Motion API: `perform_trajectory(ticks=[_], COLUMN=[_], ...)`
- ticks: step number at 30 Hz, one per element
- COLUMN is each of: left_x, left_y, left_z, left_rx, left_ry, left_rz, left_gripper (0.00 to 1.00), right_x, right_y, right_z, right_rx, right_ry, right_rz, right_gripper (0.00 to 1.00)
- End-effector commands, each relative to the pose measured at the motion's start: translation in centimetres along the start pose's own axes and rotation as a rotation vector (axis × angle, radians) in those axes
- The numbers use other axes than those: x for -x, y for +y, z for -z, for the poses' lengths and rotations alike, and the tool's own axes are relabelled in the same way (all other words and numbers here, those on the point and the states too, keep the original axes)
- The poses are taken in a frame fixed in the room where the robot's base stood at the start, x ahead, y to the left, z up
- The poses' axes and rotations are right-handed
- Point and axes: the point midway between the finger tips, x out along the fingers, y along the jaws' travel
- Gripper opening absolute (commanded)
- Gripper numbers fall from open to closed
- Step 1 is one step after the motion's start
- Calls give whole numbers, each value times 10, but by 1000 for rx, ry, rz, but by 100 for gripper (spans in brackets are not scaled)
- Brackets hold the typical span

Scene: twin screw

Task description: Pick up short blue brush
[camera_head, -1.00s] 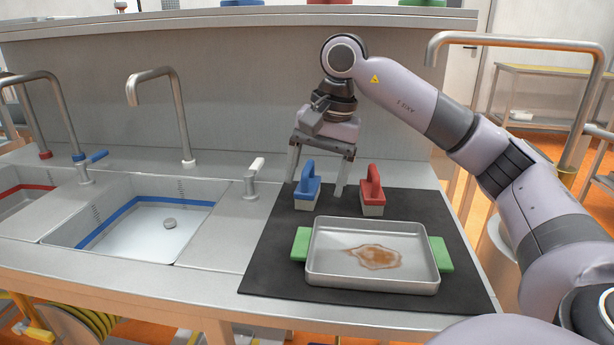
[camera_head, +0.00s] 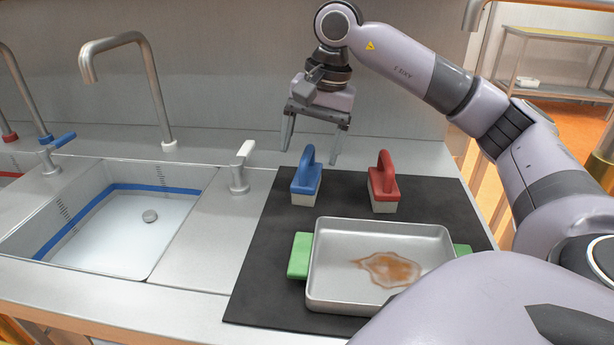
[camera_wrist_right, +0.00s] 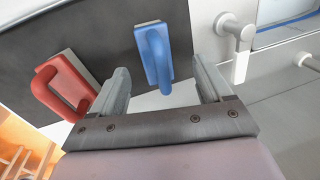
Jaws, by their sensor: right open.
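The short blue brush (camera_head: 306,179) stands upright on the dark mat (camera_head: 262,265), behind the metal tray, with its looped handle up. My right gripper (camera_head: 311,152) is open and empty, fingers pointing down, just behind and above the blue brush. In the right wrist view the blue brush (camera_wrist_right: 153,56) shows between and beyond the open fingers of my right gripper (camera_wrist_right: 160,72), which do not appear to touch it. My left gripper is not in view.
A red brush (camera_head: 383,185) stands right of the blue one. A metal tray (camera_head: 330,285) with green handles and a brown stain is in front. A sink (camera_head: 110,245) with a tap (camera_head: 155,90) lies left, and a small lever tap (camera_head: 238,170) stands near the mat.

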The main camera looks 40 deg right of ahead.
Motion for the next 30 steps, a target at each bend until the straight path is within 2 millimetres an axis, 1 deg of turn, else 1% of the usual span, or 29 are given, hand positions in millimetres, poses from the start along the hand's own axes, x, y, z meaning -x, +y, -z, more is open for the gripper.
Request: perform_trajectory(ticks=[6,9,12,18,19,20,21,23,24,25,30], left_x=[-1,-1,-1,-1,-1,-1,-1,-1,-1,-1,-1], left_y=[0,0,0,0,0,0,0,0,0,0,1], left_z=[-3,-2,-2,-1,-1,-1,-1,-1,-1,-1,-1], left_rx=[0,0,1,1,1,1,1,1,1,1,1], left_ry=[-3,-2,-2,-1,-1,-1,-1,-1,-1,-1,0], left_rz=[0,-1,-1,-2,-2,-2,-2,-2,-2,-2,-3], left_gripper=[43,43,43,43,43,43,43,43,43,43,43], right_x=[-33,-44,-49,-50,-50,-50,-50,-50,-50,-50,-50], right_y=[9,8,8,7,7,7,7,7,7,7,7], right_z=[-4,-4,-4,-4,-4,-4,-4,-4,-4,-4,-4], right_rx=[-1,-1,-1,-1,-1,-1,-1,-1,-1,-1,-1], right_ry=[-1,-1,1,1,0,0,0,0,0,0,0], right_rz=[-4,-2,-1,0,0,0,0,0,0,0,-1], right_gripper=[78,78,78,78,72,62,49,30,17,15,14])
